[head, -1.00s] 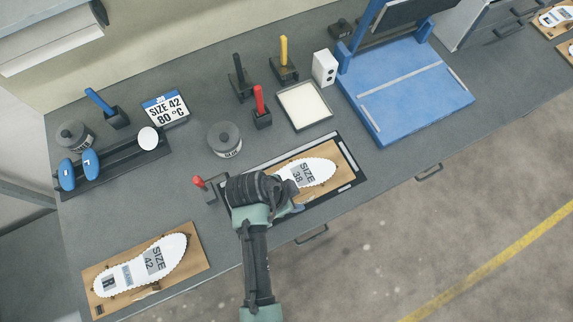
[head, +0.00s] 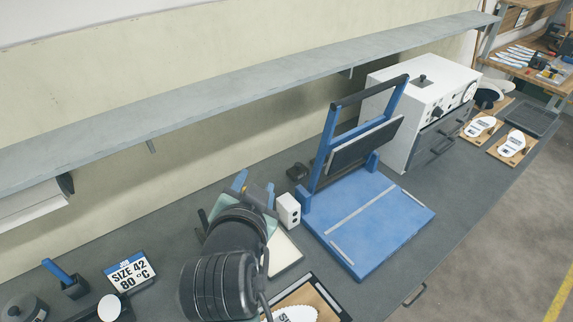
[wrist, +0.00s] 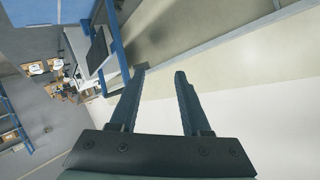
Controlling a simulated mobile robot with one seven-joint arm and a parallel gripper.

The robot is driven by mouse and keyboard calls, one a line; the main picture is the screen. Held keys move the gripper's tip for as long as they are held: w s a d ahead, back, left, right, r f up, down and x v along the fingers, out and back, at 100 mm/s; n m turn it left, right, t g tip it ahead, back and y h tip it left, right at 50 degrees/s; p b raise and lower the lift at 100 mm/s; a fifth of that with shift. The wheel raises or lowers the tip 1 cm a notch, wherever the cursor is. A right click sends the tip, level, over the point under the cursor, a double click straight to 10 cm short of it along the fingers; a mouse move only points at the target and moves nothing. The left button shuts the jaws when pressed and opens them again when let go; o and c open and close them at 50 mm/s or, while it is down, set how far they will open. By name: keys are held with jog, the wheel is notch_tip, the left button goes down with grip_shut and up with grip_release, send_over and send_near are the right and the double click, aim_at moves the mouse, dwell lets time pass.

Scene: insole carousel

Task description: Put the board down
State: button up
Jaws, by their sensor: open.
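A brown board (head: 302,293) with a white insole lies flat in a black-edged holder (head: 322,287) at the bottom edge of the head view. Only its upper part shows, and the rest is cut off by the frame. My gripper (head: 255,184) is raised above the bench, up and left of that board and apart from it. In the wrist view my gripper (wrist: 160,72) has its two fingers apart with nothing between them. The board does not show clearly in the wrist view.
A blue press (head: 385,222) with a raised frame stands right of my gripper, beside a small white box (head: 288,210). A long shelf (head: 250,92) runs along the wall behind. A white machine (head: 425,88) and two boards with insoles are farther right.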

notch_tip(320, 180, up, 19)
jog(key=d+n+t, duration=0.2)
jog(key=t, duration=0.4)
jog(key=s+d+r+n+t, duration=0.1)
jog(key=s+r+t, duration=0.3)
jog(key=r, duration=0.6)
jog(key=s+d+r+n+t, duration=0.2)
jog(key=s+r+n+t, duration=0.1)
jog(key=s+r, duration=0.6)
notch_tip(320, 180, up, 2)
jog(key=shift+d+r+t, duration=0.15)
jog(key=shift+r+t, duration=0.1)
jog(key=shift+t, duration=0.25)
